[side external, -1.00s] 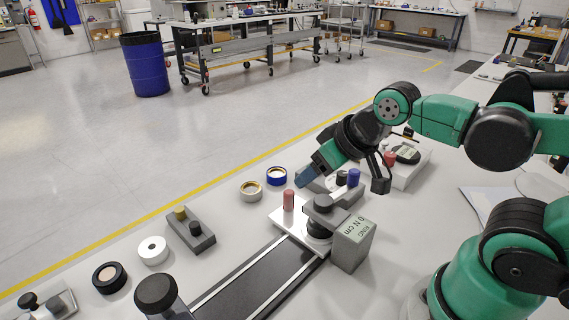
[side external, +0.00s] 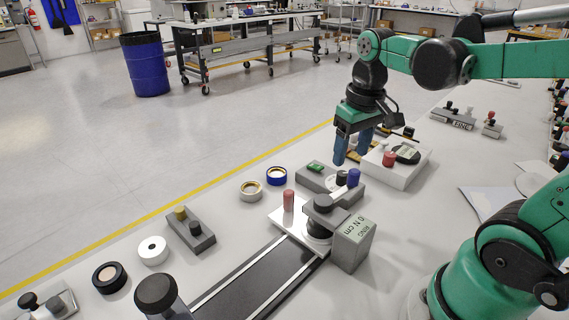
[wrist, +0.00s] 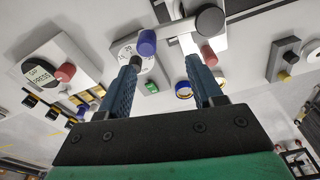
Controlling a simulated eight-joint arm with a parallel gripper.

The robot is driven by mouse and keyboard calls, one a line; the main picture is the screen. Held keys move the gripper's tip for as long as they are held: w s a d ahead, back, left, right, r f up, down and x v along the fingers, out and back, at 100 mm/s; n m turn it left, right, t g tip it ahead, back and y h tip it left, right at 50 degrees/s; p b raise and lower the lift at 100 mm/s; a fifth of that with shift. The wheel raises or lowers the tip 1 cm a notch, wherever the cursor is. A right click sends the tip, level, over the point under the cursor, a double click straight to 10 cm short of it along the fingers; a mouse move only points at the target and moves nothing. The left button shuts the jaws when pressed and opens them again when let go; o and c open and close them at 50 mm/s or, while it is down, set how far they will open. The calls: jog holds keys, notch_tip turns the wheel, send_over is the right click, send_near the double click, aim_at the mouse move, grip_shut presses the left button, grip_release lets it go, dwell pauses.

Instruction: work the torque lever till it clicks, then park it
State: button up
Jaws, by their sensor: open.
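A grey station (side external: 318,181) with a green button (side external: 316,167), a pale dial with a black hub and a blue knob (side external: 353,177) stands mid-bench. My gripper (side external: 351,155) hangs fingers down, open and empty, just above and behind the blue knob. In the wrist view my gripper (wrist: 165,62) has its fingers apart; the blue knob (wrist: 147,42) and the numbered dial (wrist: 127,47) show beyond the fingertips. No contact is visible.
A white cap-press box (side external: 397,165) with a red knob is just right. Two rings (side external: 277,176) lie to the left.

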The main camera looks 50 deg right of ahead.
aim_at(355, 171)
jog(key=shift+s+d+g, duration=0.25)
jog(key=shift+d+g, duration=0.35)
jog(key=shift+d, duration=0.1)
jog(key=shift+f, duration=2.65)
grip_shut()
